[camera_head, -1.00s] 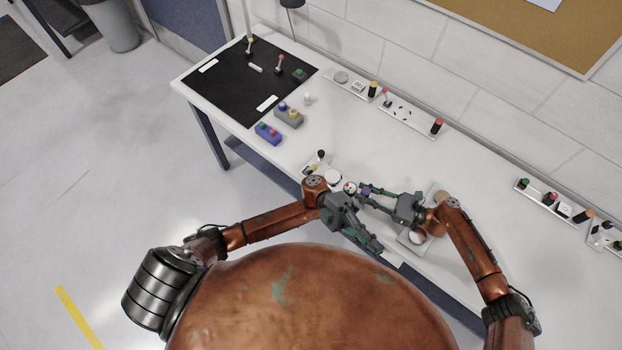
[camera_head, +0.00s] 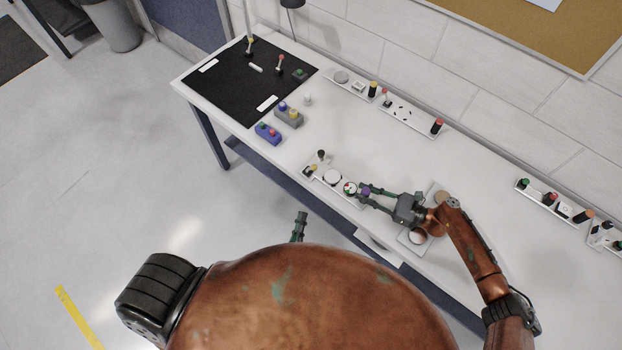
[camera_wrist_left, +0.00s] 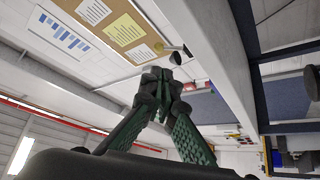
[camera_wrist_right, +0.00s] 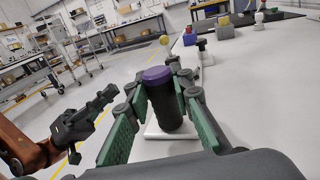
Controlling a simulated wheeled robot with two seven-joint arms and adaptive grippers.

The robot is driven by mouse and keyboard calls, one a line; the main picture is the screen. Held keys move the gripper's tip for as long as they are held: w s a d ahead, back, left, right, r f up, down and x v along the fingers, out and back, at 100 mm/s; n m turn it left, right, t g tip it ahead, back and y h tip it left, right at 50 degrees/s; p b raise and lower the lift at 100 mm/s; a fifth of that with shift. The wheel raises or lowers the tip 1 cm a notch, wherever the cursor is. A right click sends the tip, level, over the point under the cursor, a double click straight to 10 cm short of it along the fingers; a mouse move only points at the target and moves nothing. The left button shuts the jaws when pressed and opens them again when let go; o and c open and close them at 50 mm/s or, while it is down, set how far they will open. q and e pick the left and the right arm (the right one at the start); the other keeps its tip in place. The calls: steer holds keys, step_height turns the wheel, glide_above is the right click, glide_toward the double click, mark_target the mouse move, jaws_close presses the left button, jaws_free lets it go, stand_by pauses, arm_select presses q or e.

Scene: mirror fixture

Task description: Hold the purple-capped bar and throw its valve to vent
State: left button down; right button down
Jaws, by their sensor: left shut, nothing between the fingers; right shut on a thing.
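The purple-capped bar (camera_head: 366,190) stands at the right end of a white strip (camera_head: 341,190) near the table's front edge. In the right wrist view, it is a dark upright cylinder with a purple top (camera_wrist_right: 157,74). My right gripper (camera_head: 368,197) is shut around it. A black-knobbed upright part (camera_head: 321,155) stands at the strip's far left end; I cannot tell whether it is the valve. My left gripper (camera_head: 300,220) is shut and empty, off the table's front edge and partly hidden by my body. Its fingertips (camera_wrist_left: 164,76) meet in the left wrist view.
The same strip carries a round dial with red and green (camera_head: 350,187), a white disc (camera_head: 332,177) and a yellow part (camera_head: 313,168). Blue (camera_head: 268,133) and grey (camera_head: 289,117) button boxes stand further left, by a black mat (camera_head: 235,90). Other strips line the wall.

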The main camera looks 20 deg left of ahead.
arm_select(q)
steer(key=shift+w+r, duration=0.15)
steer(key=x, duration=1.3)
steer(key=shift+w+r, duration=0.15)
steer(key=shift+w, duration=0.2)
steer(key=shift+w+a+r+n+g+y, duration=0.15)
steer(key=shift+n+g+y, duration=0.1)
steer(key=shift+n, duration=0.3)
steer(key=shift+s+a+r+n+g+y, duration=0.1)
steer(key=shift+r+n+g+y, duration=0.1)
steer(key=shift+n, duration=0.3)
steer(key=shift+w+a+r+n+g+y, duration=0.15)
steer(key=shift+n+y, duration=0.1)
steer(key=shift+n, duration=0.3)
steer(key=shift+a+r+n+g, duration=0.1)
steer(key=shift+a+n+g, duration=0.05)
steer(key=shift+n+g, duration=0.2)
steer(key=shift+w+a+r, duration=0.2)
steer(key=shift+a+r, duration=0.25)
steer(key=shift+a, duration=0.35)
steer(key=shift+w+a+r, duration=0.15)
steer(key=shift+w+a, duration=0.1)
steer(key=shift+a, duration=0.45)
steer(key=shift+s, duration=0.15)
steer(key=s+d+r, duration=0.1)
steer(key=s+d, duration=0.3)
steer(key=s, duration=0.9)
steer(key=shift+r, duration=0.25)
